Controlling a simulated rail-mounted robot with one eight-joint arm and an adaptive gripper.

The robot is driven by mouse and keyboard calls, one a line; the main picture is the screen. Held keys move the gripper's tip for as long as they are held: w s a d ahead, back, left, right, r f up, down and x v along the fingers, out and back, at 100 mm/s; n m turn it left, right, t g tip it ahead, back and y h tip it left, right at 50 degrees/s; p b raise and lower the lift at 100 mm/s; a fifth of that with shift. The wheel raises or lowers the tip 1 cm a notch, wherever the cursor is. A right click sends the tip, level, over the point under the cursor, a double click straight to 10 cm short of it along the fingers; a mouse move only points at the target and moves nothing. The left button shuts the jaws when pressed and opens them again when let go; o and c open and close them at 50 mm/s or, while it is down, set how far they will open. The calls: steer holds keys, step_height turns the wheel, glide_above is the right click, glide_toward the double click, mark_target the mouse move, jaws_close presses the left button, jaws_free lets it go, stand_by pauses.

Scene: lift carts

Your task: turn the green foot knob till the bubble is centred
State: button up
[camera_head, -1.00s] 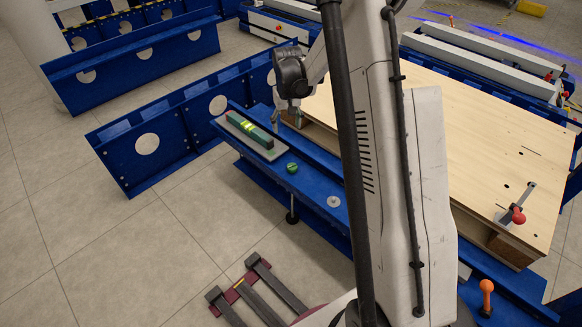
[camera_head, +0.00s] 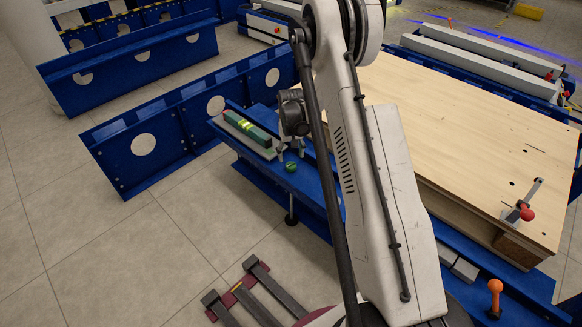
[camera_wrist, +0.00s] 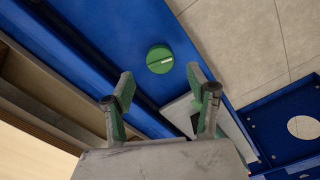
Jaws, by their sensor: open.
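The green foot knob (camera_head: 291,166) is a round green disc on the blue beam (camera_head: 262,163), near its front edge. It shows whole in the wrist view (camera_wrist: 160,59), with a pale mark across its top. My gripper (camera_head: 291,152) is close to the knob, just above and behind it in the head view. In the wrist view its two green-padded fingers (camera_wrist: 160,82) are spread apart, with the knob beyond them and nothing between them. The green level (camera_head: 247,128) with a yellow vial lies on a grey plate (camera_head: 236,135) left of the gripper. The bubble is too small to make out.
A wooden-topped table (camera_head: 440,130) with a red-handled clamp (camera_head: 525,212) stands to the right. Blue frames with round holes (camera_head: 144,144) stand to the left. An orange knob (camera_head: 494,286) is at lower right. Tiled floor is free at the front left.

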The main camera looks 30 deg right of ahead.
mark_target(291, 165)
steer(key=shift+f+b, duration=0.75)
steer(key=shift+f, duration=1.9)
steer(key=c, duration=1.1)
